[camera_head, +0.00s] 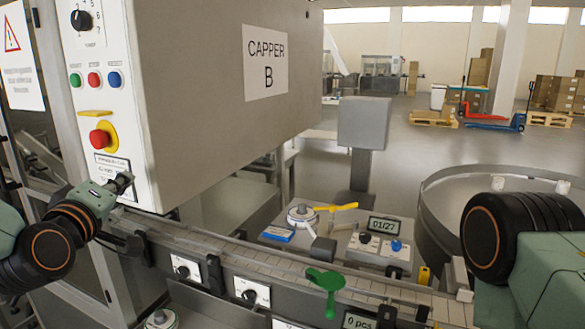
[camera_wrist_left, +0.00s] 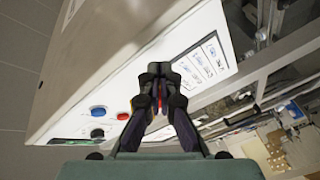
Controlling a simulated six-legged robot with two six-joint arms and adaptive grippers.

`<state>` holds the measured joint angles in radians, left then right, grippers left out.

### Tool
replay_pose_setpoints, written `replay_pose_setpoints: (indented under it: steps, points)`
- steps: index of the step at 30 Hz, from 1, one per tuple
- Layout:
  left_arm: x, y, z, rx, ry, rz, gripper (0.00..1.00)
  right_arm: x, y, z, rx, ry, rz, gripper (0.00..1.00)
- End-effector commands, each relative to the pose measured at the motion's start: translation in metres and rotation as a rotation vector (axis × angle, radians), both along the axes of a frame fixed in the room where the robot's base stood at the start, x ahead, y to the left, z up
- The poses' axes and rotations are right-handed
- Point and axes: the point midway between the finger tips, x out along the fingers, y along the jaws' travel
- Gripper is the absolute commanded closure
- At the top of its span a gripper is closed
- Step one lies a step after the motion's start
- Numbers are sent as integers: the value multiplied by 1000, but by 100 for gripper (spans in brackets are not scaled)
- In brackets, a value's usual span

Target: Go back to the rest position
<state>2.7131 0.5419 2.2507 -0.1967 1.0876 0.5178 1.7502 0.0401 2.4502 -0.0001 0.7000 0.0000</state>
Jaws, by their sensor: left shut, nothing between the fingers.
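My left gripper (camera_head: 121,183) is at the left in the head view, beside the lower part of the white control panel (camera_head: 104,60) of the capper. Its fingers are shut and empty. In the left wrist view the closed fingertips (camera_wrist_left: 158,75) point at the panel, close to its label. Whether they touch the panel cannot be told. My right arm shows at the right edge of the head view, but its gripper is out of the picture.
The capper housing (camera_head: 205,90) hangs over the conveyor (camera_head: 250,262). The panel carries a red stop button (camera_head: 100,138) on yellow. A round bowl (camera_head: 440,185) is at the right. Open floor lies behind.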

Motion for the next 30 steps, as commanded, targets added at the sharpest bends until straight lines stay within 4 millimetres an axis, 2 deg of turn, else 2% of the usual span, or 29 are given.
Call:
replay_pose_setpoints:
  steps: [1, 3, 8, 12, 14, 18, 20, 24, 27, 30]
  points:
    - [-4, -9, -41, 62, 89, -21, 100, 0, 0, -10, 0, 0, 0, 100]
    - [-11, -19, -85, 142, 197, -50, 100, 0, 0, -17, 0, 0, 0, 100]
    - [-41, -39, -186, 302, 436, -137, 100, 0, 0, -32, 0, 0, 0, 100]
    - [-79, -53, -268, 418, 631, -229, 100, 0, 0, -46, 0, 0, 0, 100]
    - [-99, -58, -302, 461, 714, -272, 100, 0, 0, -53, 0, 0, 0, 100]
    - [-152, -68, -377, 547, 902, -379, 100, 0, 0, -68, 0, 0, 0, 100]
    - [-178, -71, -407, 575, 981, -425, 100, 0, 0, -75, 0, 0, 0, 100]
    - [-244, -77, -471, 622, 1160, -532, 100, 0, 0, -93, 0, 0, 0, 100]
    - [-294, -81, -511, 637, 1280, -597, 100, 0, 0, -107, 0, 0, 0, 100]
    - [-337, -83, -542, 651, 1372, -657, 100, 0, 0, -119, 0, 0, 0, 100]
